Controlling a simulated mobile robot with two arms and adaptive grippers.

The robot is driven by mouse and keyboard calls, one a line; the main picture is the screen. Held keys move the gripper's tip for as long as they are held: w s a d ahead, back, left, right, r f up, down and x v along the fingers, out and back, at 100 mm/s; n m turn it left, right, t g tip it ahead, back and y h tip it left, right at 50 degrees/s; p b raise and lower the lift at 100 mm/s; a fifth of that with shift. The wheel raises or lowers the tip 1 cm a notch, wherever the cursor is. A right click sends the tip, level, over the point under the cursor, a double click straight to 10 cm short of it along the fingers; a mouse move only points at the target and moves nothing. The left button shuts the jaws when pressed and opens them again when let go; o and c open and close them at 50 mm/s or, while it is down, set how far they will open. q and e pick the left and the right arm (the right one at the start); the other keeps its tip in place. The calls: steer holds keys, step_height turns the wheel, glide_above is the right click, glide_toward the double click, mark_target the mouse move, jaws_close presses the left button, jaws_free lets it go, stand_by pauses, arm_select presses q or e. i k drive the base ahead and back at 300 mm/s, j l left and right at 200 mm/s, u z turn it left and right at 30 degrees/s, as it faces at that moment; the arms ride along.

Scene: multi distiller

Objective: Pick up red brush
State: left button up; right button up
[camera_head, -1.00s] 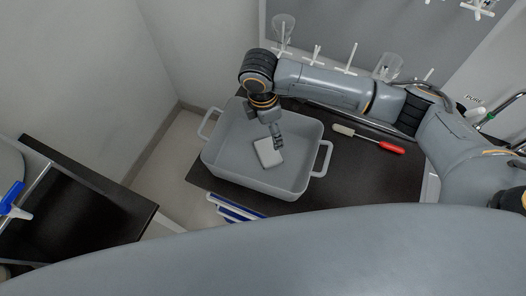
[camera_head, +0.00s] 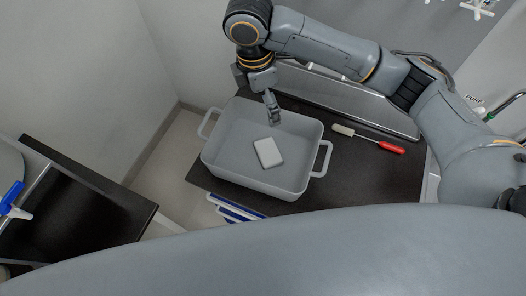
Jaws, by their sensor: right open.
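The red brush (camera_head: 391,147) lies on the dark counter to the right of the grey tub. Its red end points right and its pale end points left toward the tub. My right gripper (camera_head: 275,122) hangs over the back part of the tub, pointing down. It is open and empty, left of the brush and apart from it. My left gripper is not in view.
The grey tub (camera_head: 225,160) with two side handles holds a white block (camera_head: 268,152). The dark counter (camera_head: 365,180) is clear in front of the brush. A wall stands at the left, and another dark table (camera_head: 80,215) is at lower left.

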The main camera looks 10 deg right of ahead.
mark_target(342, 129)
steer(key=k, duration=1.5)
